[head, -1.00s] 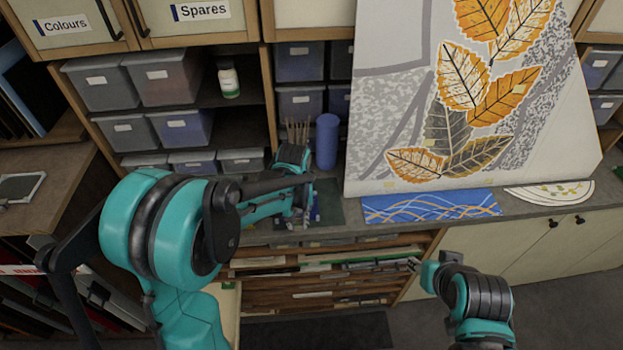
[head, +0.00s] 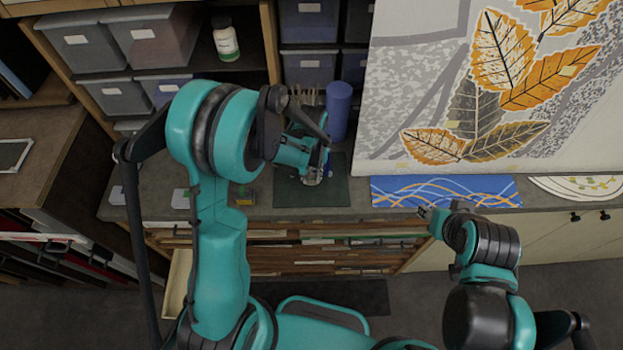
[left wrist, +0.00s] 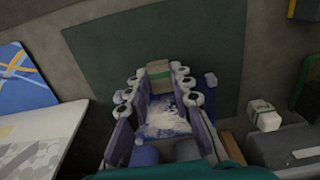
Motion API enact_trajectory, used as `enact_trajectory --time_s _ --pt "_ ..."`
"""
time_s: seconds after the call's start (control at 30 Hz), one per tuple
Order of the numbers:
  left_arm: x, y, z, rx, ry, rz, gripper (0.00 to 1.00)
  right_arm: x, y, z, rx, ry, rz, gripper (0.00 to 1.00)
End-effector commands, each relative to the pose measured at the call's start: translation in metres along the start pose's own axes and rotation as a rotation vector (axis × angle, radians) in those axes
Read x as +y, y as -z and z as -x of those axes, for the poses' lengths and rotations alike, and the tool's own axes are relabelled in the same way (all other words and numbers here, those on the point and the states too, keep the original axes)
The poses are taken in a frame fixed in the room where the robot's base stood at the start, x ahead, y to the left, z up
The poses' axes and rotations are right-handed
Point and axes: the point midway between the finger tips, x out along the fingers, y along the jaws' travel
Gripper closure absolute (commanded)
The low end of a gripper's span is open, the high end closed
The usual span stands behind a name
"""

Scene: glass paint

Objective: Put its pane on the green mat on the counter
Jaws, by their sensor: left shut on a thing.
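The dark green mat (head: 338,193) lies on the counter (head: 228,208), left of a blue patterned panel. It also shows in the left wrist view (left wrist: 215,40). My left gripper (head: 312,179) is over the mat, pointing down. In the left wrist view my left gripper (left wrist: 158,90) is shut on a small blue-and-white pane (left wrist: 165,118), with a tan piece (left wrist: 158,70) near the fingertips. The fingers hide much of the pane, and I cannot tell whether it touches the mat. My right gripper (head: 424,212) is near the counter's front edge, by the blue panel; its jaws are too small to read.
Shelves with grey bins (head: 155,40) rise behind.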

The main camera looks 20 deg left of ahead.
Motion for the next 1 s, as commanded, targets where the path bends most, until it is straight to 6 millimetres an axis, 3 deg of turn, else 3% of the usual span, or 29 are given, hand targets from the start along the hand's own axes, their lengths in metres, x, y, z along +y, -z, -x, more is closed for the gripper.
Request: enact_trajectory --time_s 0.17,0.57,0.6,0.63,1.0 --pt "0.0 0.0 -0.025 0.0 0.0 0.0 1.0 0.0 -0.001 -0.002 0.0 0.0 0.0 0.6" --pt "0.0 0.0 -0.03 0.0 0.0 0.0 1.0 0.0 -0.005 -0.006 0.0 0.0 0.0 0.6" --pt "0.0 0.0 -0.029 0.0 0.0 0.0 0.68 0.0 -0.004 -0.005 0.0 0.0 0.0 0.6" --pt "0.0 0.0 -0.029 0.0 0.0 0.0 0.6 0.0 -0.004 -0.005 0.0 0.0 0.0 0.6" --pt "0.0 0.0 -0.026 0.0 0.0 0.0 0.58 0.0 -0.002 -0.003 0.0 0.0 0.0 0.6"
